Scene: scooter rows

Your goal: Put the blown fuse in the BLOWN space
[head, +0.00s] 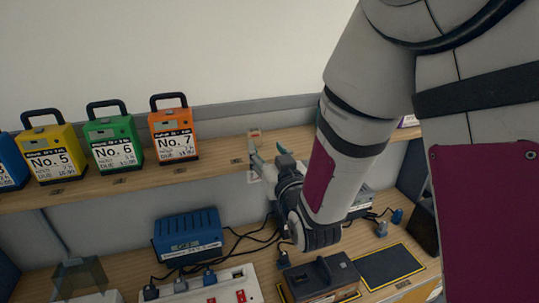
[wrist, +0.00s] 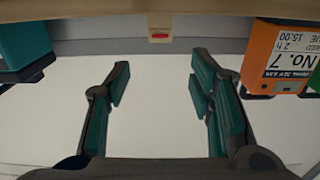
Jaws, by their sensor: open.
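My gripper (head: 268,157) is open at the shelf's front edge, right of the orange No. 7 battery. In the wrist view its two teal fingers (wrist: 160,80) stand wide apart with nothing between them. A small beige piece with a red mark (wrist: 159,36) shows beyond the fingertips. A small pale and orange piece (head: 254,134) shows just above the fingertips in the head view; I cannot tell whether it is a fuse. I cannot pick out a blown fuse or read a BLOWN label in either view. My arm hides part of the shelf and bench.
Yellow No. 5 (head: 52,153), green No. 6 (head: 112,143) and orange No. 7 (head: 174,135) batteries stand on the shelf (head: 215,150). Below are a blue box (head: 188,236), a power strip (head: 222,290), a dark device (head: 322,277) and a yellow-edged dark pad (head: 390,266).

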